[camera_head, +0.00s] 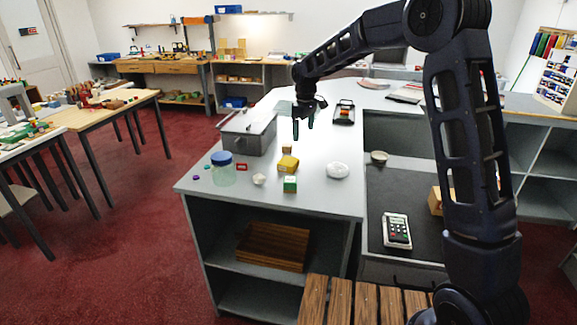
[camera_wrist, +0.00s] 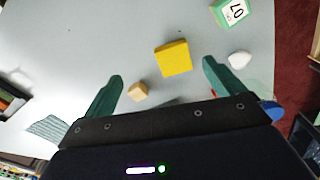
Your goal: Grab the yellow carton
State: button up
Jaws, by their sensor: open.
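The yellow carton (camera_head: 288,164) lies on the light grey counter (camera_head: 325,205), between a small tan block and a green-and-white box. It also shows in the wrist view (camera_wrist: 173,58), beyond the fingertips and slightly right of the middle between them. My gripper (camera_head: 303,129) hangs above the counter, up and behind the carton in the head view. Its two green fingers (camera_wrist: 160,72) are spread wide with nothing between them. The carton is apart from both fingers and fully visible in the wrist view.
A tan block (camera_wrist: 138,91) sits close to the carton. Around it are a green-and-white box (camera_head: 290,184), a white round thing (camera_head: 337,170), a blue-lidded jar (camera_head: 222,170), a small red item (camera_head: 242,167) and a grey box (camera_head: 248,133). The counter's front right is clear.

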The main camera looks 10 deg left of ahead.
jog(key=n, duration=0.1)
send_over(288, 161)
notch_tip(288, 161, down, 4)
jog(key=f, duration=0.5)
jog(key=shift+w+a+f, duration=0.15)
jog(key=shift+a+f, duration=0.05)
jog(key=shift+f, duration=0.2)
jog(key=shift+d+f, duration=0.15)
jog(key=shift+f, duration=1.2)
jog(key=shift+d+f, duration=0.1)
jog(key=shift+f, duration=1.25)
jog(key=c, duration=1.1)
jog(key=shift+o, duration=0.2)
jog(key=shift+r, duration=0.1)
